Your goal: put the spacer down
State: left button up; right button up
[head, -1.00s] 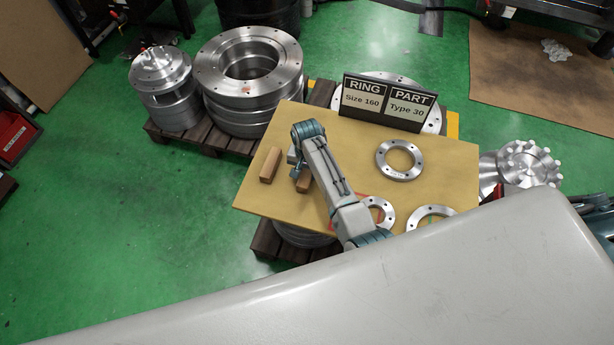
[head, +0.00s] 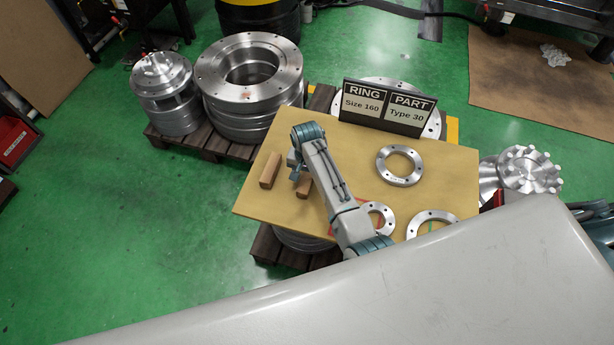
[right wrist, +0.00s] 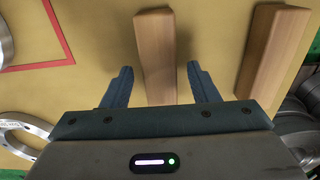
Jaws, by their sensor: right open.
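A wooden block, which I take as the spacer (head: 304,188), lies on the tan tabletop (head: 345,160) and is partly hidden by my arm in the head view. A similar wooden block (head: 269,170) lies to its left. My right gripper (right wrist: 159,68) is open, with one finger on each side of the first block (right wrist: 155,45); a gap shows on both sides of it. The second block (right wrist: 274,50) is outside the fingers, to the right in the right wrist view. My left gripper is not in view.
Metal rings lie on the table: one near the middle (head: 381,165), others at the front edge (head: 417,219). A red outline (right wrist: 60,30) marks the tabletop. A sign (head: 386,106) stands at the back. Large flanges (head: 215,95) sit on a pallet behind.

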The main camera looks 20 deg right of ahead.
aim_at(307, 177)
notch_tip(307, 177, up, 11)
dwell(0.3)
jog(key=shift+f, duration=0.15)
